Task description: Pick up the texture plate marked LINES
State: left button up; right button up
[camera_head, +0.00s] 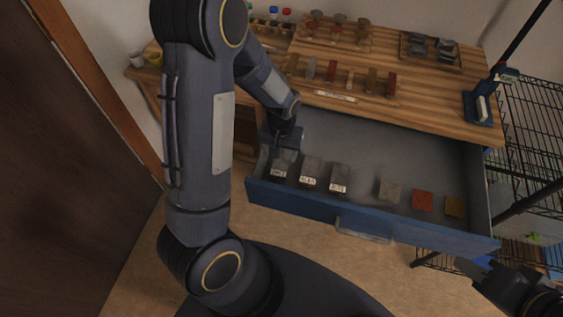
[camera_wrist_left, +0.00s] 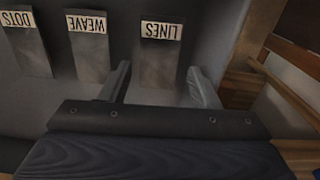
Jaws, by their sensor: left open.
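The grey texture plate marked LINES (camera_head: 279,167) stands at the left end of an open blue drawer (camera_head: 385,225). In the left wrist view the LINES plate (camera_wrist_left: 160,60) shows its white label upside down. My left gripper (camera_head: 288,141) is over the drawer's left end, by this plate. Its open fingers (camera_wrist_left: 160,86) appear one on each side of the plate, with nothing gripped. I cannot tell whether they touch it. Beside it are the plates marked WEAVE (camera_wrist_left: 88,45) and DOTS (camera_wrist_left: 27,42). My right gripper (camera_head: 478,270) is at the lower right, its opening unclear.
A grey (camera_head: 389,190), a red (camera_head: 422,201) and a brown plate (camera_head: 454,207) lie in the drawer's right half. The wooden worktop (camera_head: 420,105) is above the drawer, holding several samples and a tray (camera_head: 430,50). A wire rack (camera_head: 535,130) stands at right.

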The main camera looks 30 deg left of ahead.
aim_at(282, 163)
pick_arm(q)
jog(key=shift+f, duration=1.5)
jog(key=shift+c, duration=0.5)
jog(key=c, duration=0.7)
jog(key=shift+r, duration=0.1)
